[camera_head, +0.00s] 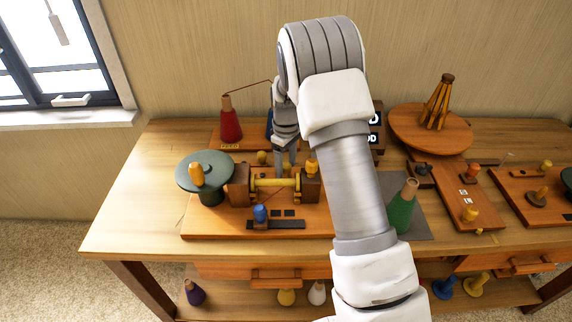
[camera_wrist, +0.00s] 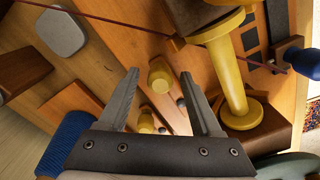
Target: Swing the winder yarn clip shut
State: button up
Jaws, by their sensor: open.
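The winder stands on an orange wooden board (camera_head: 205,226), with a yellow spool (camera_head: 275,183) between two brown blocks. My gripper (camera_head: 285,166) is open and points down behind the spool. In the wrist view, its two fingers (camera_wrist: 159,82) stand apart with nothing held between them. A yellow knob (camera_wrist: 160,76) and a lower yellow knob (camera_wrist: 146,121) show between the fingers, with small dark pegs beside them. I cannot tell for sure which part is the yarn clip, or whether the fingers touch any knob. The yellow spool (camera_wrist: 230,75) lies right of the fingers.
A dark green disc (camera_head: 206,170) with an orange peg stands at left. A red yarn cone (camera_head: 230,125) stands behind; red yarn (camera_wrist: 120,20) crosses the wrist view. A blue knob (camera_head: 261,213) is in front. A green cone (camera_head: 402,208) and a round wooden stand (camera_head: 405,125) are to the right.

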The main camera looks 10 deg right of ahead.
grip_shut()
dwell(1.3)
